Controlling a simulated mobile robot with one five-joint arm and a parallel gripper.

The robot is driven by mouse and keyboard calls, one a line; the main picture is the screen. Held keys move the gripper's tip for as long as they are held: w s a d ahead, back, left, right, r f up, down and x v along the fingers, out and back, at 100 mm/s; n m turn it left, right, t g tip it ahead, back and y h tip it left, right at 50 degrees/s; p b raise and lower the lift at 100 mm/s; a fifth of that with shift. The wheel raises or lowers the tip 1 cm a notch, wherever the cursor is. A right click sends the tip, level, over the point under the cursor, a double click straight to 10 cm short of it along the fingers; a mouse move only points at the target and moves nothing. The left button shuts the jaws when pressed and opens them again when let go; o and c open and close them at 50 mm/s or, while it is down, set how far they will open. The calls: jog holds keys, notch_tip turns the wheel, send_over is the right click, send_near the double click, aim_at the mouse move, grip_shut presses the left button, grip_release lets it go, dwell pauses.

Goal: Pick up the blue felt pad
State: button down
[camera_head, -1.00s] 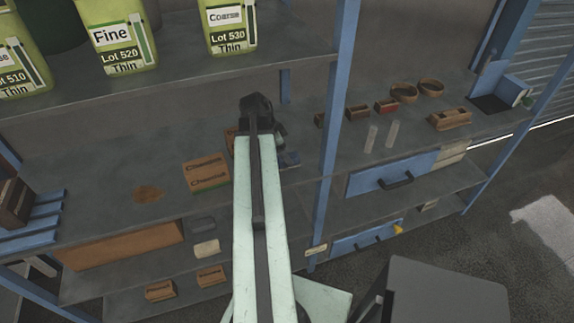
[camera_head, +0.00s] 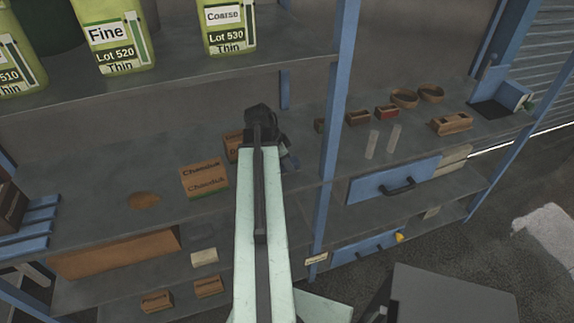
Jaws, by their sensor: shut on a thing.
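The blue felt pad (camera_head: 291,161) shows only as a small blue piece at the right side of my gripper, over the middle shelf. My arm and wrist hide most of it. My gripper (camera_head: 286,151) points away from me, and its fingers are mostly hidden behind the dark wrist. It is shut on the blue piece. I cannot tell whether the pad touches the shelf.
Cardboard boxes (camera_head: 204,178) stand left of my arm. A blue upright post (camera_head: 335,125) rises close to the right. Green containers (camera_head: 113,38) stand on the shelf above.

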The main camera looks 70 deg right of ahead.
notch_tip(320, 180, up, 10)
jog(key=p, duration=0.9)
jog(key=shift+f, duration=0.15)
